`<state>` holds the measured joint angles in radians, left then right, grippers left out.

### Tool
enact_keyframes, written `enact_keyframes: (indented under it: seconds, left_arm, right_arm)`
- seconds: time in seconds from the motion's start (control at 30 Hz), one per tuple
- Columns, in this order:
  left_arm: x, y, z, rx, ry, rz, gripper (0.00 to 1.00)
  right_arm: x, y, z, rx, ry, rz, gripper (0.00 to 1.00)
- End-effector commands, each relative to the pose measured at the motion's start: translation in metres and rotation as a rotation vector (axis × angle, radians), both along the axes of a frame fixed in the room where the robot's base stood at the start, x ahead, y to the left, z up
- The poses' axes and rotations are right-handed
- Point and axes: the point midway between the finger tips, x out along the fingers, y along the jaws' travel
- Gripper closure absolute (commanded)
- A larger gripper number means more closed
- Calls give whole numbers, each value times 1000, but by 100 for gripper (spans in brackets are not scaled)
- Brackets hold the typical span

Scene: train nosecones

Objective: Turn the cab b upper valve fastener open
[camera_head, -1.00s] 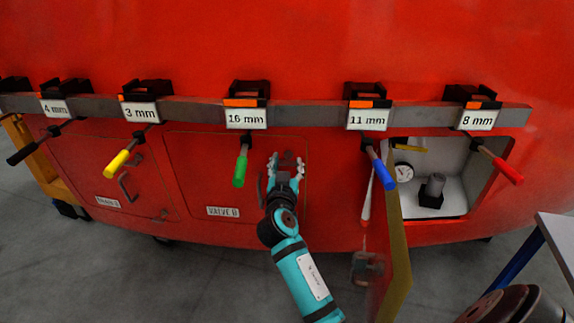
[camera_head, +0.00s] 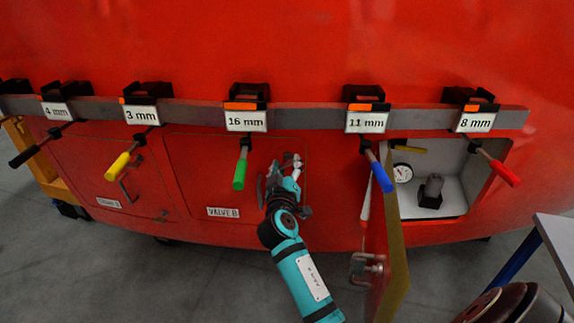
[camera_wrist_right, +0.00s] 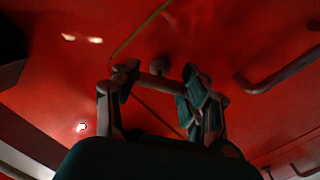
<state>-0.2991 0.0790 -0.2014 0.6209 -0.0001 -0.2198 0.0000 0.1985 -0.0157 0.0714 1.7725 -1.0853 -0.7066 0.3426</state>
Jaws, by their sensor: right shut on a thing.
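The closed red Valve B door (camera_head: 200,185) is in the head view, with its label (camera_head: 223,212) at the lower edge. My right gripper (camera_head: 291,170) is at the upper right part of this door, turned sideways. It largely hides the fastener there in the head view. In the right wrist view the fastener (camera_wrist_right: 153,83) shows as a short bar between the two fingertips of my right gripper (camera_wrist_right: 158,86), which is shut on it. My left gripper is in neither view.
A grey rail holds hanging tools; the green-handled one (camera_head: 240,170) is just left of my gripper and the blue-handled one (camera_head: 379,172) right of it. An open door (camera_head: 396,255) juts out at right, beside a compartment with a gauge (camera_head: 402,173).

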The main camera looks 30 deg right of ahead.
Motion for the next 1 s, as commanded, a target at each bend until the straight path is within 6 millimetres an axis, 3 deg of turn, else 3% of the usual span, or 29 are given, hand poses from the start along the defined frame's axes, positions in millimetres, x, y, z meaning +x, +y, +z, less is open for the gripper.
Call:
enact_keyframes:
  seconds: [1.0]
  left_arm:
    - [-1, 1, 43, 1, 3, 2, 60]
  right_arm:
    - [0, 0, 5, -689, 548, 1, 87]
